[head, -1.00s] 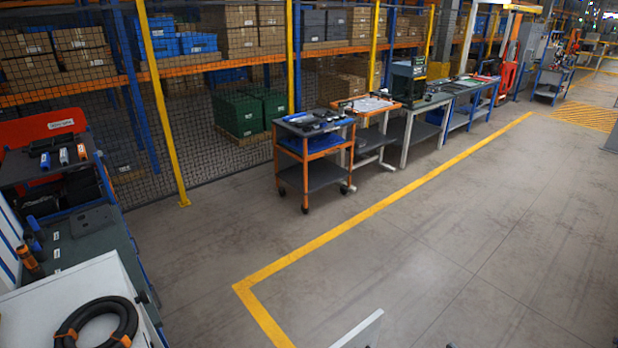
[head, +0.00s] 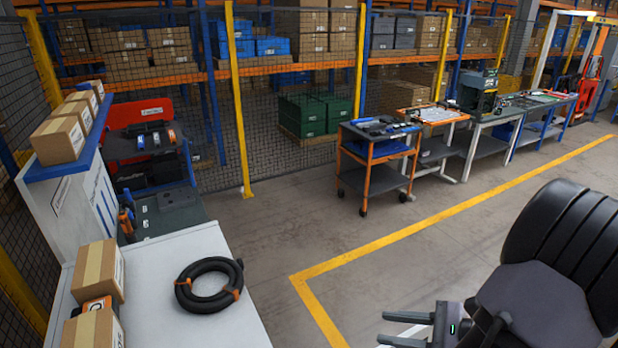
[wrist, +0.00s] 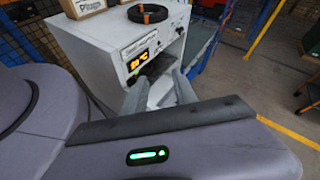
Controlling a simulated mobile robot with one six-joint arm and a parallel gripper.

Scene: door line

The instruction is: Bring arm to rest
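My gripper (head: 386,329) shows at the bottom right of the head view, with my dark arm behind it. Its two grey fingers point left and stand apart, with nothing seen between them. In the wrist view my gripper (wrist: 160,88) has its fingers spread towards the front of a white cabinet (wrist: 105,48). The cabinet has a lit orange display (wrist: 141,62) and a dark opening. I cannot tell how far the fingertips are from it. No object is held.
A white bench top (head: 170,280) carries a coiled black hose (head: 209,285) and cardboard boxes (head: 98,270). An orange trolley (head: 378,165) and worktables line the mesh fence. Open floor with a yellow line (head: 400,230) lies between the bench and my arm.

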